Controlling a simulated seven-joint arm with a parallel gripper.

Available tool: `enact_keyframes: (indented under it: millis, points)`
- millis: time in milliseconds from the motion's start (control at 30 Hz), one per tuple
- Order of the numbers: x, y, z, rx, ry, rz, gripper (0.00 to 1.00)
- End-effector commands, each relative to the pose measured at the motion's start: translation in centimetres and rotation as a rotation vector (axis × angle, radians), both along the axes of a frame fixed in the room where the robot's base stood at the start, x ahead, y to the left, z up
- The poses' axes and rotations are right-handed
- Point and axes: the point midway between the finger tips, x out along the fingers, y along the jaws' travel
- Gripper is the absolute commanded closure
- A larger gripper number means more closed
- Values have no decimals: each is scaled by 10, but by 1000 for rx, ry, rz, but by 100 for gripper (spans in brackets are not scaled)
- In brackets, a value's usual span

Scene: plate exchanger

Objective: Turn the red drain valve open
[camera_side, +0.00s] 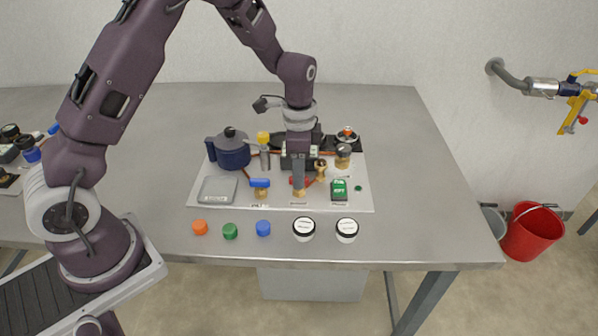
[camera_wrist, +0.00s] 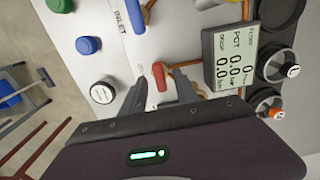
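The red drain valve handle (camera_wrist: 159,76) shows in the wrist view as a short red bar, just beyond the gap between my fingertips. In the side view only bits of its red (camera_side: 307,182) show beside my finger. My gripper (camera_wrist: 163,92) points down over the valve, with one finger on each side of the handle's near end in the wrist view. The fingers are apart, with a gap on both sides of the handle. I cannot tell how far the tips are above it. The side view shows my gripper (camera_side: 299,185) in front of the valve, hiding most of it.
A blue inlet valve handle (camera_side: 260,183) stands left of the drain valve. A display unit (camera_wrist: 232,58) is nearby. Several coloured caps, such as an orange one (camera_side: 200,227), line the table front.

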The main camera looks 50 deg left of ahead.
Motion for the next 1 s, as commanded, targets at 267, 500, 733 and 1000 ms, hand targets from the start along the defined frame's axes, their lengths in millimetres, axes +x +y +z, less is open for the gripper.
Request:
enact_keyframes:
  millis: [267,500,733,1000]
  points:
    - [0,0,-6,-1,-1,1,64]
    - [0,0,-5,-1,-1,1,100]
    - [0,0,-5,-1,-1,5,100]
    - [0,0,-5,-1,-1,93,100]
